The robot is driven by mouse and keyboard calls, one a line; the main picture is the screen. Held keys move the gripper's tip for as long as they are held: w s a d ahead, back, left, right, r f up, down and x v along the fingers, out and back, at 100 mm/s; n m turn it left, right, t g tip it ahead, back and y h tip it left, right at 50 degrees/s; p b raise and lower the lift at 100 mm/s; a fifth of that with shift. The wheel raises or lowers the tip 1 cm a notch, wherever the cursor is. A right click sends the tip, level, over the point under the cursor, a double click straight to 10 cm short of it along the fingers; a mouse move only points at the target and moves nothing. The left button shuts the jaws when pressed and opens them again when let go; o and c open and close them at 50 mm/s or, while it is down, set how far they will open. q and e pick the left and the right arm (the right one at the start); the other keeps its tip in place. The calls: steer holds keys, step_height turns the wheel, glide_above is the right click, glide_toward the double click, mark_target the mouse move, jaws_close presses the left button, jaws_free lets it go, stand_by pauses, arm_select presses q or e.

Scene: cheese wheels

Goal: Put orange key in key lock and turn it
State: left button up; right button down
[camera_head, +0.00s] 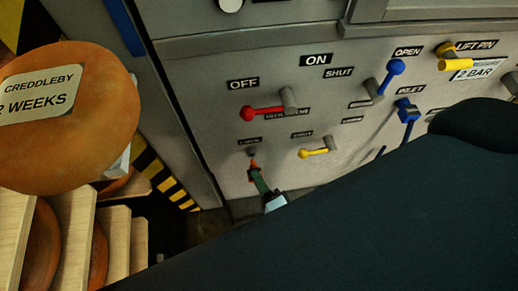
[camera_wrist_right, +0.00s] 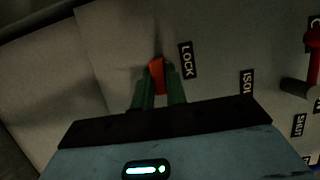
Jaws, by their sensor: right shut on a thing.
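The orange key (camera_head: 254,164) is held against or just in front of the grey panel in the head view. It also shows between the green fingers in the right wrist view (camera_wrist_right: 156,76). My right gripper (camera_head: 258,177) is shut on the key. The small dark key lock (camera_head: 252,152) is at the key's far end, low on the panel. I cannot tell whether the key tip is inside the lock or only touching it. The LOCK label (camera_wrist_right: 187,60) is just right of the key in the wrist view. My left gripper is not in view.
A red-knobbed lever (camera_head: 262,111) is above the key, and a yellow-knobbed lever (camera_head: 314,153) is to its right. Blue levers (camera_head: 395,67) are further right. A labelled cheese wheel (camera_head: 95,130) is at the left. My dark arm covers the lower right.

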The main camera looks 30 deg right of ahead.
stand_by(1.1)
stand_by(0.6)
steer(key=shift+w, duration=0.15)
steer(key=shift+w+d, duration=0.25)
steer(key=shift+w, duration=0.45)
steer(key=shift+w+d, duration=0.2)
steer(key=shift+w, duration=0.5)
steer(key=c, duration=1.3)
jaws_free()
steer(key=shift+c, duration=0.2)
steer(key=shift+s, duration=0.1)
steer(key=s, duration=0.7)
steer(key=shift+s+d, duration=0.25)
steer(key=shift+s, duration=0.05)
